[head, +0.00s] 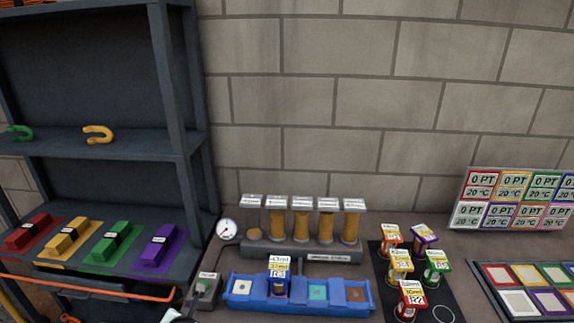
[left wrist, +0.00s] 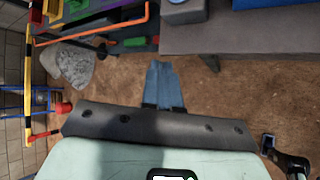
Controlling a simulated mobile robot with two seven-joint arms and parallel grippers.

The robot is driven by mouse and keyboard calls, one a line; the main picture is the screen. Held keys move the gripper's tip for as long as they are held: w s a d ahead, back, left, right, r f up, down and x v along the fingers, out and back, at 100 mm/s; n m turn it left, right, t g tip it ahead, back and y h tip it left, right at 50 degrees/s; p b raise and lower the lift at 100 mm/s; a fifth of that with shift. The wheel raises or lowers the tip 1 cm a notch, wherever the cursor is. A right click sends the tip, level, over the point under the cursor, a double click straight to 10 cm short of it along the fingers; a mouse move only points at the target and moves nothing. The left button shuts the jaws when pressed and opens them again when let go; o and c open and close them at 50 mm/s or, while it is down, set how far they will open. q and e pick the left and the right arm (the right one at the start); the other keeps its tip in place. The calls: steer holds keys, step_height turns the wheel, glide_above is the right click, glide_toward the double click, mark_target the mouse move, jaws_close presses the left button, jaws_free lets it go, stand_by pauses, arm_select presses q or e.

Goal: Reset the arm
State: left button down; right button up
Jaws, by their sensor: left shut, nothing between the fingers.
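My left gripper (left wrist: 159,68) shows in the left wrist view, its two blue fingers together and empty. It is above brown floor (left wrist: 225,95), and I see nothing touching the fingertips.
In the head view a dark shelf (head: 182,95) stands at left with an orange bar (head: 85,287) in front. A blue tray (head: 240,303), a row of cylinders (head: 302,228) and several small labelled jars (head: 399,263) stand on the bench. Grey rocks (left wrist: 68,68) lie near the left gripper.

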arm_select(q)
steer(key=s+d+f+m+g+h, duration=0.1)
steer(key=s+d+f+m+h, duration=0.15)
steer(key=f+m, duration=0.75)
steer(key=s+d+f+m+g+h, duration=0.15)
steer(key=s+f+m, duration=0.3)
steer(key=f, duration=0.95)
steer(key=s+d+f+m+g+h, duration=0.1)
steer(key=s+d+f+m+g, duration=0.1)
steer(key=s, duration=0.5)
steer(key=s+d+f+m+g+h, duration=0.2)
steer(key=s+d+f+m, duration=0.1)
steer(key=s+f+m, duration=0.3)
steer(key=s+d+f+m+g+h, duration=0.1)
steer(key=s+d+f+m+g, duration=0.1)
steer(key=s, duration=0.6)
steer(key=d+f+m, duration=0.1)
steer(key=f+m, duration=0.1)
steer(key=m, duration=0.1)
steer(key=shift+d, duration=0.3)
steer(key=shift+m, duration=0.25)
stand_by(1.4)
